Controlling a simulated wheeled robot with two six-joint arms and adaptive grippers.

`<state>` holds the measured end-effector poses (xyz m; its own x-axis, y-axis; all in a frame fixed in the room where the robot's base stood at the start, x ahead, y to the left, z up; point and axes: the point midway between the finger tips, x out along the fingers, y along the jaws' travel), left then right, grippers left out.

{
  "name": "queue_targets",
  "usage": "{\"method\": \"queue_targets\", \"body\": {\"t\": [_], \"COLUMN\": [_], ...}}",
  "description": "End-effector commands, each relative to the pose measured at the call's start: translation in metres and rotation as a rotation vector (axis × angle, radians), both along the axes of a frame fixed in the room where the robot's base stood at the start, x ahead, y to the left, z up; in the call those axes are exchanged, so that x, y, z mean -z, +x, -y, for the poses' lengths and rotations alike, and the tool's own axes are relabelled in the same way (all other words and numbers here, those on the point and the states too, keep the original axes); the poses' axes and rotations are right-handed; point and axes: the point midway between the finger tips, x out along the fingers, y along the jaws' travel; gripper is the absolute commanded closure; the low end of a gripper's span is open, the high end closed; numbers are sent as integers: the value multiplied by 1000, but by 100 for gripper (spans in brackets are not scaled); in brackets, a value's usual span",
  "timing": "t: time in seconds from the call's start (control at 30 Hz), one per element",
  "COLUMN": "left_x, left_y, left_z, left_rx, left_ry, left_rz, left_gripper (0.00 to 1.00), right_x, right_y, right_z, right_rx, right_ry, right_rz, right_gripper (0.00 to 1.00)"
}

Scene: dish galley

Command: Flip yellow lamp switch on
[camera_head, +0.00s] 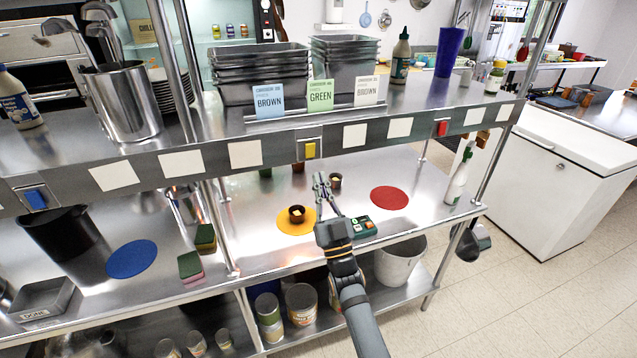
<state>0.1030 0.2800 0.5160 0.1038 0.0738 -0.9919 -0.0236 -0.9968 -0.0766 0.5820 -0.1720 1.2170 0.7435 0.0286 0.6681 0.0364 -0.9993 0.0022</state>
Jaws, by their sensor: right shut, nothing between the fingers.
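The yellow switch (310,150) sits on a small plate on the front rail of the upper shelf. Its on or off position is too small to tell. My right gripper (321,180) is shut and empty, pointing up just below and slightly right of the switch, apart from it in the picture. A yellow round mat (283,224) lies on the counter left of my right gripper, with a small brown cup (297,213) on it. My left gripper is not in view.
A blue switch (36,198) and a red switch (442,128) sit on the same rail. Another small cup (336,181) stands close to my right gripper. A green box (362,226) lies beside my right wrist. Signs (320,95) and stacked pans (260,66) stand on the shelf.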

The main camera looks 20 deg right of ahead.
Motion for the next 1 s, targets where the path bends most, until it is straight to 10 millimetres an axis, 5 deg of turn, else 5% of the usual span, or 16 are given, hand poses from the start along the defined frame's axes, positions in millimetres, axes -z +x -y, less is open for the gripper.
{"method": "queue_targets", "body": {"t": [0.2,0.4,0.53,0.8,1.0], "left_x": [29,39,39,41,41], "left_y": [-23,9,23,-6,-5], "left_z": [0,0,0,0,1], "left_rx": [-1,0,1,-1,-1], "left_ry": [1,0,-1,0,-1], "left_rz": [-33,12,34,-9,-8], "left_gripper": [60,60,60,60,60], "right_x": [44,66,71,71,71], "right_y": [-28,-47,-53,-54,-54], "right_z": [1,2,2,2,2], "right_rx": [0,-1,-1,0,0], "right_ry": [1,1,1,0,0], "right_rz": [-5,-3,-2,-1,-2], "right_gripper": [100,100,100,100,100]}}
